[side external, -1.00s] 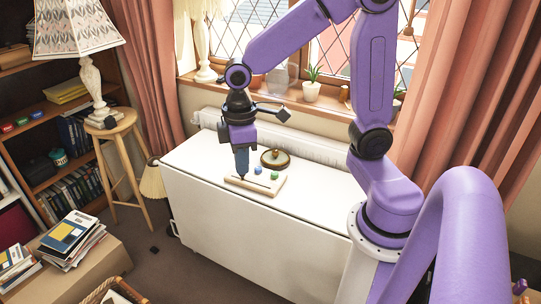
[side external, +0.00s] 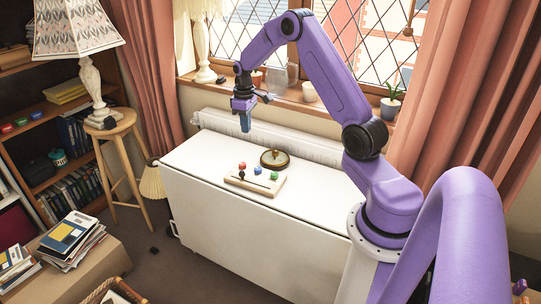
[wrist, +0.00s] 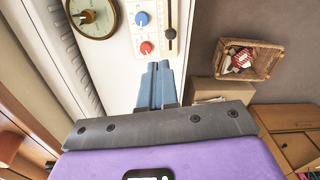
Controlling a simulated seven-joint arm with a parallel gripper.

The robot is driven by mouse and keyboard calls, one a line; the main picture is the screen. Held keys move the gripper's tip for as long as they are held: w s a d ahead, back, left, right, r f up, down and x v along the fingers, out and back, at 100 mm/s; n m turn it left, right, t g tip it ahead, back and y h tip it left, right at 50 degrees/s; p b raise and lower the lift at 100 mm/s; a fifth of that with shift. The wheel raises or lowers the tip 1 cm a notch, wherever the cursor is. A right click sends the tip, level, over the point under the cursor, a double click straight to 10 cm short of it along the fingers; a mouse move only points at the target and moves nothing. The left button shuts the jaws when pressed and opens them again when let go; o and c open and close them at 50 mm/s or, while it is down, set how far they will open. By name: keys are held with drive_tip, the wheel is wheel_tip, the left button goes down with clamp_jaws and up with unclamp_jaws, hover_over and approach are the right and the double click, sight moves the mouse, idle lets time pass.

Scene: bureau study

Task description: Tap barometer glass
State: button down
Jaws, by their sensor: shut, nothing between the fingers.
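The barometer (side external: 275,159) is a round, brass-rimmed dial lying on the white cabinet top, behind the control panel. In the wrist view the barometer (wrist: 92,12) is at the top left, its dial facing up and its top edge cut off. My gripper (side external: 246,130) is shut and empty, with blue fingers pointing down. It hangs well above the white top, left of the barometer in the side view, and touches nothing. In the wrist view my gripper (wrist: 158,66) shows its two fingers together, below the panel's red knob.
A cream panel (side external: 260,187) with red (side external: 242,166), blue (side external: 258,170) and green knobs and a black-knobbed lever (side external: 241,175) sits in front of the barometer. A radiator (side external: 290,142) and a sill with pots are behind. The white top (side external: 195,155) is clear at left.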

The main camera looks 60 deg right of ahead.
drive_tip(key=m, duration=0.2)
hover_over(271, 161)
wheel_tip(271, 161, down, 5)
drive_tip(key=shift+w+d+r, duration=0.1)
wheel_tip(271, 161, down, 14)
drive_tip(key=shift+f, duration=0.1)
idle(0.5)
drive_tip(key=shift+f, duration=0.9)
drive_tip(key=shift+a, duration=0.2)
wheel_tip(271, 161, up, 15)
drive_tip(key=shift+w+d+r, duration=0.2)
drive_tip(key=shift+w+d, duration=0.05)
drive_tip(key=shift+d, duration=0.05)
